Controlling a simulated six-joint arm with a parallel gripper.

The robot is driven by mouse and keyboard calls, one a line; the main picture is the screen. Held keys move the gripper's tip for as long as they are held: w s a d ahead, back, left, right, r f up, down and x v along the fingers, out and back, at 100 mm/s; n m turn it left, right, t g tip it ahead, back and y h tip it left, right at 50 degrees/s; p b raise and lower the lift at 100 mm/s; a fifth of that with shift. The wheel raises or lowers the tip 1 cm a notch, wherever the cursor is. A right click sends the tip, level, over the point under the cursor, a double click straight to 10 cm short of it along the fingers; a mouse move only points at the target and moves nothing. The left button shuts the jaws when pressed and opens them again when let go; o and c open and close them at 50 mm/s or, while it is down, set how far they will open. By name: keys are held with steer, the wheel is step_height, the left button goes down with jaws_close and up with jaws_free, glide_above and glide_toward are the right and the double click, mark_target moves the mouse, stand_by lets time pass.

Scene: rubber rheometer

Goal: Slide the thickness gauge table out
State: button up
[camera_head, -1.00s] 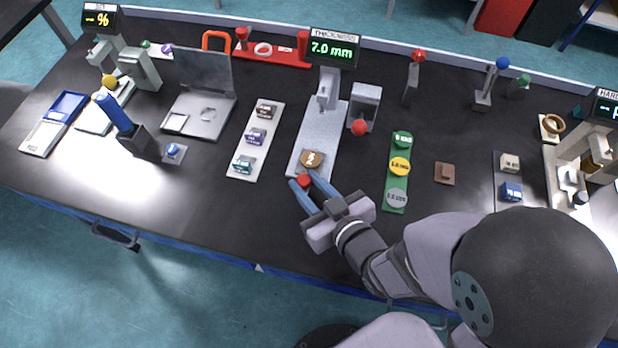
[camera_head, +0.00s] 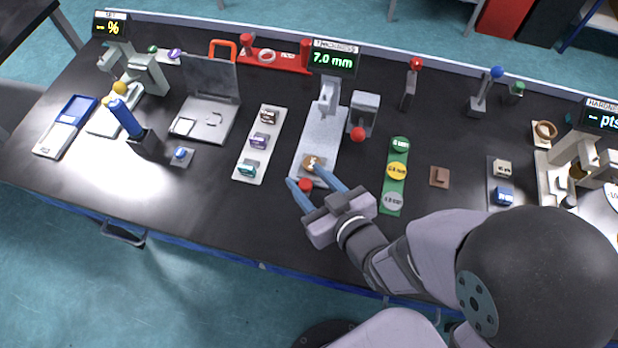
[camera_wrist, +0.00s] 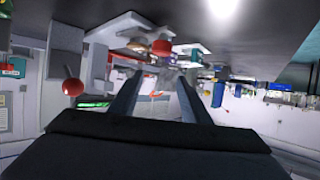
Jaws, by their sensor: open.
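The thickness gauge (camera_head: 328,118) is a long grey unit reading 7.0 mm. Its display (camera_head: 333,60) is at the back, and a brown round sample (camera_head: 312,163) lies near the front end of its table. A red knob (camera_head: 306,185) is at the table's front end. My gripper (camera_head: 304,176) is open, with its two blue fingers on either side of the red knob and not closed on it. In the wrist view, the knob (camera_wrist: 162,48) shows just past and between the fingertips (camera_wrist: 156,80). Contact with the knob cannot be told.
A pale strip with several samples (camera_head: 259,143) lies to the left, and a green strip of coloured discs (camera_head: 397,172) to the right.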

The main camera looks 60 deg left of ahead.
steer(key=shift+r+p, duration=2.4)
steer(key=shift+r, duration=0.4)
steer(key=w+d+f+m+t+h, duration=0.1)
steer(key=w+d+m+t+h, duration=0.15)
steer(key=w, duration=0.45)
steer(key=w+d+f+m+t+h, duration=0.1)
steer(key=w+d, duration=0.3)
steer(key=w, duration=0.3)
steer(key=w+d+f+m+t+h, duration=0.1)
steer(key=w+d+m+h, duration=0.1)
steer(key=w+d, duration=0.4)
steer(key=w+d+f+m+t+h, duration=0.1)
steer(key=w+d+m+h, duration=0.2)
steer(key=d, duration=0.5)
steer(key=w+d+m+h, duration=0.2)
steer(key=d+m+h, duration=0.1)
steer(key=d, duration=0.8)
steer(key=s+d+r+m+g+h, duration=0.2)
steer(key=s+d+m+g, duration=0.3)
steer(key=s+d, duration=0.4)
steer(key=d+m, duration=0.1)
steer(key=d, duration=0.4)
steer(key=shift+s+d+r, duration=0.15)
steer(key=shift+d+r, duration=0.05)
steer(key=shift+r, duration=0.15)
